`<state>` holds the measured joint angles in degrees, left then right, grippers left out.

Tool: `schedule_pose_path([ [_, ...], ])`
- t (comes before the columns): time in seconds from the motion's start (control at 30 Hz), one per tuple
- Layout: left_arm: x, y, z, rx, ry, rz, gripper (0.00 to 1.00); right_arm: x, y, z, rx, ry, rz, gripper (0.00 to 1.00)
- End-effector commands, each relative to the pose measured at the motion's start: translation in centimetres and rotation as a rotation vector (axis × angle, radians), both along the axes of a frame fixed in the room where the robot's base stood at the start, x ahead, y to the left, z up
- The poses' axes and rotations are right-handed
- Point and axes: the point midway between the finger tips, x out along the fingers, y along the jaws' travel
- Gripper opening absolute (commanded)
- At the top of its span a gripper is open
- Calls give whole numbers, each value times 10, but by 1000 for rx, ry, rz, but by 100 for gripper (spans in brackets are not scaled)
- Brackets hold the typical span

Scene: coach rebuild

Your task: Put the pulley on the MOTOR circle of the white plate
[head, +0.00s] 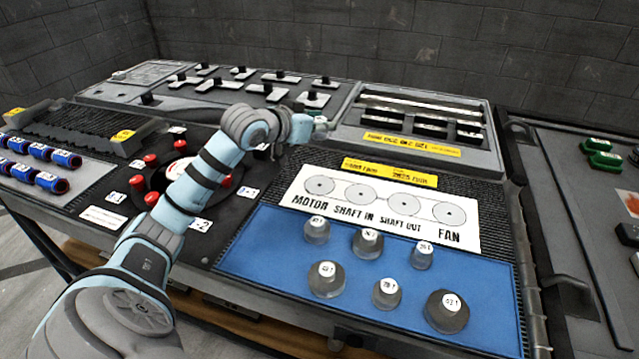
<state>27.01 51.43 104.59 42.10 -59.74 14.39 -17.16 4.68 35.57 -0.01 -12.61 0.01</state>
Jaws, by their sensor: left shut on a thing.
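The white plate (459,234) lies at the back of the blue mat, with a row of grey circles. The MOTOR circle (320,185) is the leftmost and looks bare. Several grey pulleys stand on the mat, among them one at back left (317,231), one at back middle (367,244) and one at front right (446,314), with number labels on top that are too small to read surely. My left gripper (303,129) is raised beyond the plate's left end. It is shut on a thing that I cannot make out. My right gripper is not in view.
The blue mat (270,265) has bare room at its left. A black panel with red knobs (152,199) lies left of it. A grey case (478,153) with slots stands behind the plate. Another bench (570,215) is at right.

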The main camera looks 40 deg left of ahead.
Motion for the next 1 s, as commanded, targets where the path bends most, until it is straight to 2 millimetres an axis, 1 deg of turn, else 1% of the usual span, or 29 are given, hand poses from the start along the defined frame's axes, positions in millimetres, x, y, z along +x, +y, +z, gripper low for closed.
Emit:
schedule_pose_path([
  [0.03, -1, 0, -29, 0, 6, 0, 1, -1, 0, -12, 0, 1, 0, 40],
  [0.1, -1, 0, -56, -1, 5, -1, 1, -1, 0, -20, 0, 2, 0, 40],
  [0.2, -1, 0, -85, -1, 3, -2, 1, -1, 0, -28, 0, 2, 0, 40],
  [0.23, -1, 0, -90, 0, 2, -1, 1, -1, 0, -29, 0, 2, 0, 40],
  [0.37, -1, 0, -105, 1, 0, -2, 1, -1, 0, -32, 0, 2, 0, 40],
  [0.47, -1, 0, -123, 1, 1, -3, 1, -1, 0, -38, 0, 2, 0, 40],
  [0.5, -1, 0, -132, -1, 1, -2, 1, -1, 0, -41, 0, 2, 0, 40],
  [0.57, -1, 0, -142, 0, 1, -2, 1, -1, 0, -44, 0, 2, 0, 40],
  [0.6, 0, 0, -144, 1, -1, -3, 1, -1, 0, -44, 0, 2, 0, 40],
  [0.87, 0, 0, -144, 2, -1, -3, 1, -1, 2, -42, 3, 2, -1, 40],
  [0.9, -1, 0, -145, 2, -1, -3, 31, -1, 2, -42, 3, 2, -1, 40],
  [0.97, -1, 0, -144, 3, -1, -3, 41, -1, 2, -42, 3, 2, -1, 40],
  [1.0, 0, 0, -144, 2, -1, -3, 47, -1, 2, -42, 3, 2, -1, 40],
])
